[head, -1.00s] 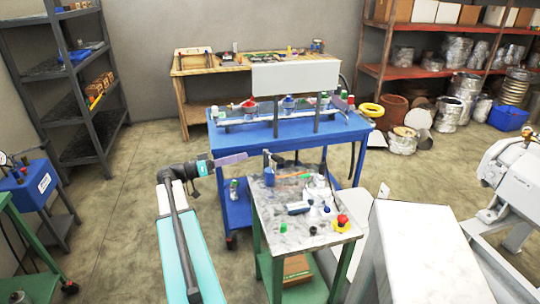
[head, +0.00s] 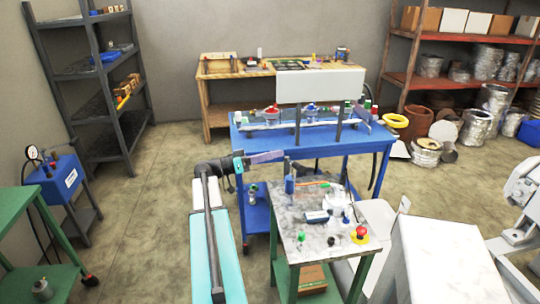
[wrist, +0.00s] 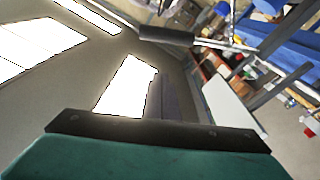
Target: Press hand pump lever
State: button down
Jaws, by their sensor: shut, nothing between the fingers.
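My gripper (head: 280,154) reaches to the right from my teal and black arm. Its purple-grey fingers are shut and empty. They appear close to the front of the blue bench and above the far left of the grey-topped table, but the gap is unclear. In the wrist view the fingers (wrist: 165,90) extend past a black plate. A dark cylindrical grip on a thin silver rod (wrist: 165,35) crosses the top there; I cannot tell whether it is the hand pump lever. A blue unit with a gauge (head: 65,180) stands far left, away from the gripper; no lever on it is clear.
The grey-topped table (head: 290,232) holds small parts and a red-and-yellow button (head: 361,233). The blue bench (head: 350,144) with a white panel (head: 320,82) stands behind. A green table (head: 40,218) is at left. The floor between it and my arm is clear.

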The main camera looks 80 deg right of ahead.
aim_at(298, 167)
jog(key=s+d+f+p, duration=0.1)
jog(key=s+f+p, duration=0.1)
jog(key=s, duration=0.4)
jog(key=shift+d+f+p, duration=0.2)
jog(key=shift+f+p, duration=0.1)
jog(key=shift+p, duration=0.6)
jog(key=shift+f, duration=0.1)
